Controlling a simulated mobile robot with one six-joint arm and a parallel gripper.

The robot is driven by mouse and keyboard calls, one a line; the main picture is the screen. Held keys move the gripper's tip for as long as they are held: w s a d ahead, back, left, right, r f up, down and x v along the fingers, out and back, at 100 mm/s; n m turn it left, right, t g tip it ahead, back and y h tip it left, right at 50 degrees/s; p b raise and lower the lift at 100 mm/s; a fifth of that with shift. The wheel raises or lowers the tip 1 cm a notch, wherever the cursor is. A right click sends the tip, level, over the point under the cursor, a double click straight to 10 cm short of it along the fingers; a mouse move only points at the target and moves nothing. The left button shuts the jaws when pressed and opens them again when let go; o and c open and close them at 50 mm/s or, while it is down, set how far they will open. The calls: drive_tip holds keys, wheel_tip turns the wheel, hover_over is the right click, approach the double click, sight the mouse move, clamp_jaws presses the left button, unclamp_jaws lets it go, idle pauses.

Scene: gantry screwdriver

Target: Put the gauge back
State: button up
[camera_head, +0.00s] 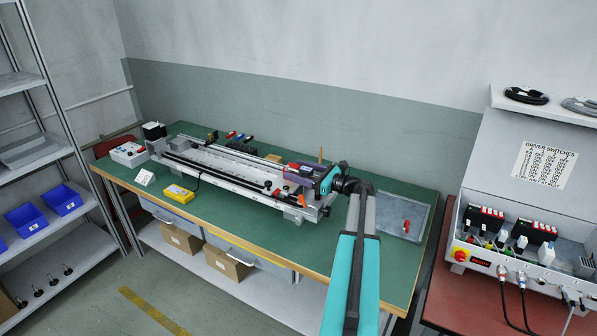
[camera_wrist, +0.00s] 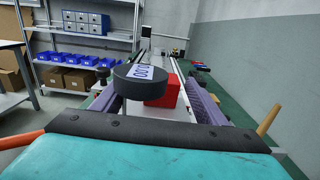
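The gauge (camera_wrist: 138,76) looks like a dark round disc with a "000" readout, in the middle of the wrist view. A red block (camera_wrist: 170,92) shows just behind it; I cannot tell whether they are one piece. My gripper (camera_wrist: 158,98) has its purple fingers apart on either side of them. The disc hides part of the left finger, so I cannot tell whether the fingers press on anything. In the head view my gripper (camera_head: 292,172) points left, low over the right end of the long rail rig (camera_head: 225,172).
The rig lies on the green workbench (camera_head: 240,225). A yellow box with a cable (camera_head: 179,193) sits in front of it. A grey plate (camera_head: 402,217) lies at the bench's right. A control cabinet (camera_head: 520,225) stands further right, and shelves with blue bins (camera_head: 62,199) stand left.

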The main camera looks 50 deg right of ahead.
drive_tip(key=shift+f, duration=0.1)
idle(0.4)
drive_tip(key=shift+s+b, duration=0.2)
drive_tip(key=shift+b, duration=0.2)
drive_tip(key=b+v, duration=0.2)
drive_tip(key=v, duration=1.1)
drive_tip(key=shift+s, duration=0.25)
drive_tip(key=shift+f, duration=0.1)
drive_tip(key=shift+c, duration=0.3)
